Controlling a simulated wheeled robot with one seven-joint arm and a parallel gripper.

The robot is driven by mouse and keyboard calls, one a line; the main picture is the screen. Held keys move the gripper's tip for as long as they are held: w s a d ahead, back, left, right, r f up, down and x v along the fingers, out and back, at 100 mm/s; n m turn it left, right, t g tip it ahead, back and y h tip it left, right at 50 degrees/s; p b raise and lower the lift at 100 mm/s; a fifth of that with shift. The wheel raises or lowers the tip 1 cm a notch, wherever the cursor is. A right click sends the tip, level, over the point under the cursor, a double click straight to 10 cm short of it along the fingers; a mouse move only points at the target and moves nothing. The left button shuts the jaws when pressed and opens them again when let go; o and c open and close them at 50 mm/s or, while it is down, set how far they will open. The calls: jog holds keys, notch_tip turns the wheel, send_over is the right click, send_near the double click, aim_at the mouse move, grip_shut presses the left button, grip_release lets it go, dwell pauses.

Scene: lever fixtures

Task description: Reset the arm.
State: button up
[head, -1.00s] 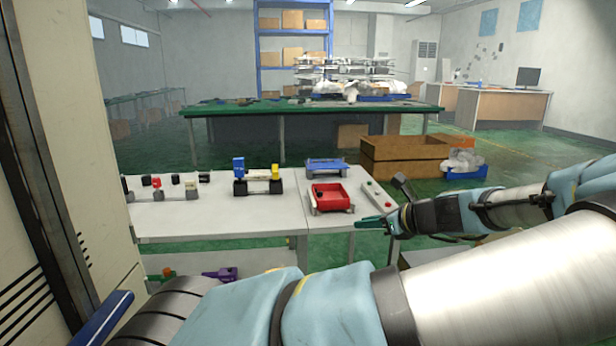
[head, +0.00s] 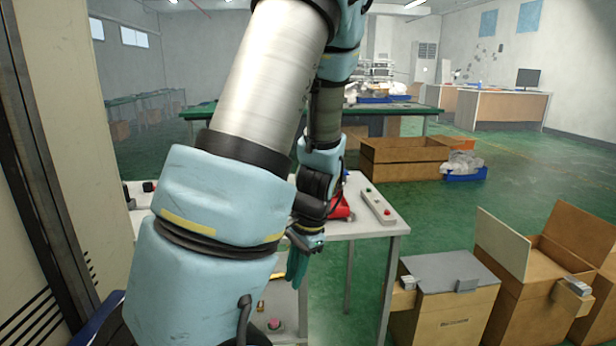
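My arm is raised and folded in front of the camera in the head view, with its forearm hanging down over the right part of the table. My gripper (head: 299,262) points down near the table's front edge. Its fingers are small and partly behind my arm, so I cannot tell whether they are open or shut. No held object shows.
The light grey table (head: 361,226) carries a red tray (head: 341,208), mostly hidden, and a button strip (head: 378,207). A grey-topped box (head: 445,295) and an open cardboard box (head: 540,285) stand at right. Green floor between is clear.

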jog(key=s+a+r+n+t+h+p, duration=0.1)
jog(key=s+a+r+n+h, duration=0.1)
jog(key=r+n, duration=0.7)
jog(key=shift+s+a+r+h, duration=0.2)
jog(key=shift+s+a+h, duration=0.1)
jog(key=shift+s+a, duration=0.55)
